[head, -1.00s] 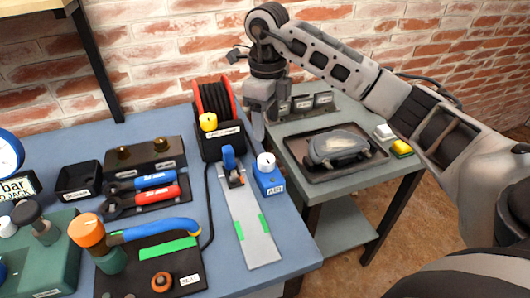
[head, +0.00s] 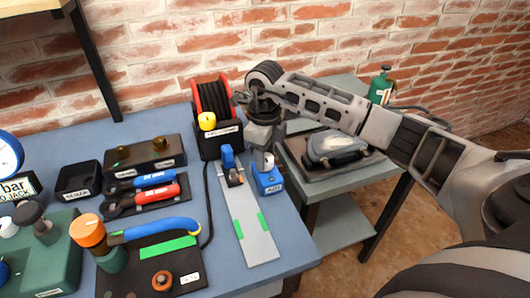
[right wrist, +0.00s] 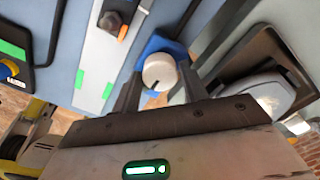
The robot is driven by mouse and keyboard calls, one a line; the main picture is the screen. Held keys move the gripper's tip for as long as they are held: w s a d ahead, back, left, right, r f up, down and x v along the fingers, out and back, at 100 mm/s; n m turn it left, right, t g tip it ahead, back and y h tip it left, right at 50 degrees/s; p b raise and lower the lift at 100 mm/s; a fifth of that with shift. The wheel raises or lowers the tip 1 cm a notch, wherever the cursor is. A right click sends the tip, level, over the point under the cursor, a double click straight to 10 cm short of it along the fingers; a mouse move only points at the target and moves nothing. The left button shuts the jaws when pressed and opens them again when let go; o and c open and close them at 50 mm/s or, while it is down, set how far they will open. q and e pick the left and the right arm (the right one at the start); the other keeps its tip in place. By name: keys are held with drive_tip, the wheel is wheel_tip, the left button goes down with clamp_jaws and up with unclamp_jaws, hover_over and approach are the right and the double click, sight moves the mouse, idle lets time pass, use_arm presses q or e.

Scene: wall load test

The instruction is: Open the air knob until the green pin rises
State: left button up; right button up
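The air knob is a white round knob with a dark mark (right wrist: 159,71). It sits on a small blue block (head: 268,183) with a white label, at the right edge of the blue bench. My right gripper (head: 262,152) is over it, pointing down, and partly hides the knob in the head view. In the right wrist view my right gripper (right wrist: 160,75) is open, with one finger on each side of the knob. I cannot tell whether the fingers touch it. I cannot make out a green pin. My left gripper is not in view.
A metal strip with green marks (head: 254,240) and a blue clamp lies left of the block. A black-and-red hose reel (head: 215,100) stands behind. A grey side table (head: 385,178) with a tray is to the right. Tools and an orange-capped valve (head: 88,231) fill the bench's left.

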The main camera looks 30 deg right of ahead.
drive_tip(key=c, duration=0.5)
